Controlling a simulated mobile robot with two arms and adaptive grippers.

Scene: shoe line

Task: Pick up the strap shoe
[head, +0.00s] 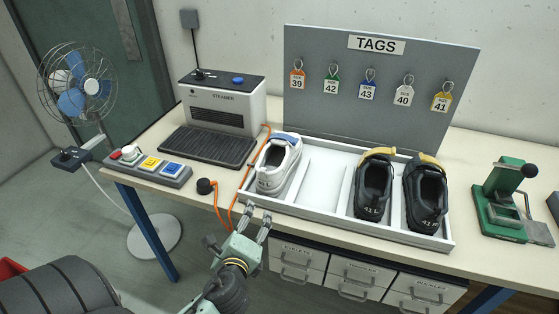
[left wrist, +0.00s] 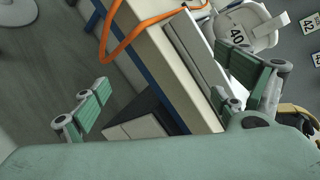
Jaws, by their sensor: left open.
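A white shoe (head: 277,165) with a blue band across its top stands at the left end of a white tray (head: 345,231). Two black shoes with yellow bands, a left one (head: 373,188) and a right one (head: 425,200), stand in the tray's right part. I cannot tell for sure which is the strap shoe. My left gripper (head: 257,212) is open and empty in front of the tray's edge, below the white shoe. In the left wrist view the white shoe's heel (left wrist: 238,36), marked 40, lies beyond the spread fingers (left wrist: 168,105). My right gripper is not in view.
A steamer (head: 222,105) and a button box (head: 150,165) stand at the left, with an orange cable (head: 232,205) by the tray's left end. A tag board (head: 370,125) stands behind. A green press (head: 500,200) is at the right. Drawers (head: 360,273) hang below the table.

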